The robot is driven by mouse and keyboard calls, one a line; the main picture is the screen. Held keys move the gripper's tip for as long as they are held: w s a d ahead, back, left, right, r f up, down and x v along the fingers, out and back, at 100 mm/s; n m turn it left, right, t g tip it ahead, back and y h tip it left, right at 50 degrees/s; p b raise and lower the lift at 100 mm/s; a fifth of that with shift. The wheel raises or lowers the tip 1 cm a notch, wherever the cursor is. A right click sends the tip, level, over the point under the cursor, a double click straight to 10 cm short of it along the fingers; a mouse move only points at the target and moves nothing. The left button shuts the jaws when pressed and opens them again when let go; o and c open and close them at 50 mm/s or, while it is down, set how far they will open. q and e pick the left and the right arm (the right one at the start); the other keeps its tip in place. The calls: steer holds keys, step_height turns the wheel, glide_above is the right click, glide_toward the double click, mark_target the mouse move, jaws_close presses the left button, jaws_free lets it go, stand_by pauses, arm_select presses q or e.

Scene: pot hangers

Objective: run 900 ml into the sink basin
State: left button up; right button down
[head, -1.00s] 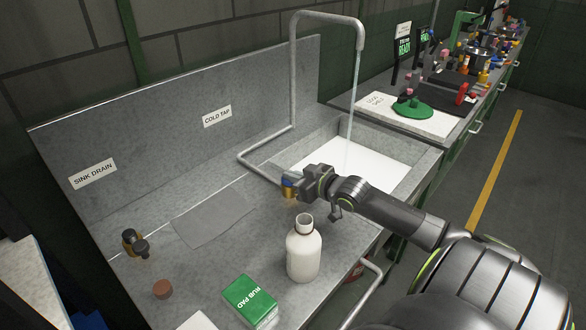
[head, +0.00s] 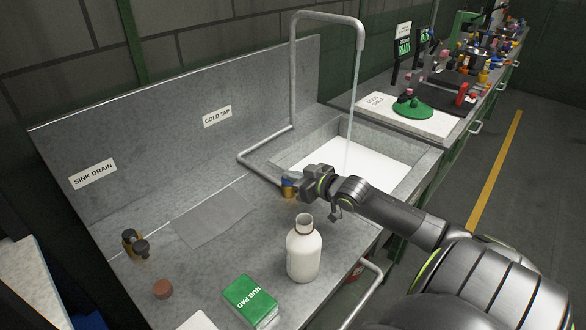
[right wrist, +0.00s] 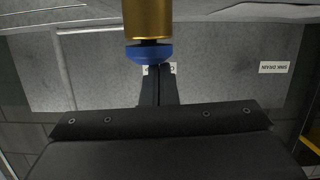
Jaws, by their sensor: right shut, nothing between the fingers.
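The sink basin (head: 429,160) is a grey recess at the counter's right end, with a flat white surface (head: 382,163) inside. A thin stream of water (head: 349,125) falls into it from the bent grey tap pipe (head: 327,16). My right gripper (head: 293,185) is shut and empty at the blue-capped brass tap knob (head: 288,188). The right wrist view shows the brass knob body (right wrist: 149,18) with its blue cap (right wrist: 149,54) at the tips of my closed fingers (right wrist: 155,70); they appear to touch. My left gripper is out of view.
A white bottle (head: 304,252) stands open below my right arm. A green rub pad box (head: 250,301), a brown stopper (head: 163,289) and a brass-and-black drain valve (head: 135,244) are on the counter. A grey sheet (head: 212,212) lies behind them.

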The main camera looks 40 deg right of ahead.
steer(key=shift+s+f, duration=0.1)
steer(key=shift+f, duration=0.15)
steer(key=shift+r+p, duration=0.55)
step_height(320, 180, up, 4)
steer(key=p, duration=0.3)
steer(key=shift+f, duration=0.25)
steer(key=p+v, duration=0.7)
steer(key=v, duration=0.2)
steer(key=shift+s, duration=0.3)
steer(key=shift+r, duration=0.1)
